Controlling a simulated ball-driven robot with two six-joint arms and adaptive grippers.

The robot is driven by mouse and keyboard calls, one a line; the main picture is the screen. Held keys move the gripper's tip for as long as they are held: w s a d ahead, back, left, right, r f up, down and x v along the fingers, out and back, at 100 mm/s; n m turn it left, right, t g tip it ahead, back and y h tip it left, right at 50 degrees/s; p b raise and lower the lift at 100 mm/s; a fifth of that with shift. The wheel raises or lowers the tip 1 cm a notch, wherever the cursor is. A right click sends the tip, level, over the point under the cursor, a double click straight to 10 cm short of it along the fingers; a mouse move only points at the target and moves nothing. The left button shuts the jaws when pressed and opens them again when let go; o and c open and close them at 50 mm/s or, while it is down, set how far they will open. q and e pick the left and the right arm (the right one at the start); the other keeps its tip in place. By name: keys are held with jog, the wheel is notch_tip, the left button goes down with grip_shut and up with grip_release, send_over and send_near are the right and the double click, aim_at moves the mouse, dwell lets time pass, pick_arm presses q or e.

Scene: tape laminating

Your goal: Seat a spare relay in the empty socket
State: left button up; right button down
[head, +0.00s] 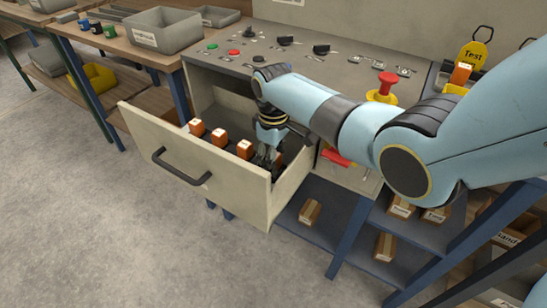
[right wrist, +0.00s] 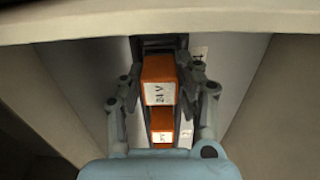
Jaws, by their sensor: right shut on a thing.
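My right gripper (head: 267,156) reaches down into the open drawer (head: 200,174), at the right end of a row of orange relays. Relays (head: 196,127), (head: 218,137) and (head: 244,149) show to its left. Another orange piece (head: 278,158) is partly hidden behind the fingers. In the right wrist view my gripper (right wrist: 163,95) is shut on an orange relay (right wrist: 158,68) marked 24 V. A second orange relay (right wrist: 162,135) with a white label shows below it. I cannot tell whether the held relay is seated. No empty socket shows clearly. My left gripper is out of view.
The drawer's front with its dark handle (head: 182,167) and its side walls stand close around the gripper. A panel (head: 270,62) with buttons and switches lies above. A yellow Test tag (head: 473,55) stands beside another orange block (head: 461,73). The floor at left is clear.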

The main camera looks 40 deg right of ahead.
jog(key=shift+f, duration=0.25)
dwell(0.5)
jog(key=shift+c, duration=1.8)
grip_release()
notch_tip(320, 180, up, 7)
jog(key=p, duration=0.7)
jog(key=shift+p, duration=0.3)
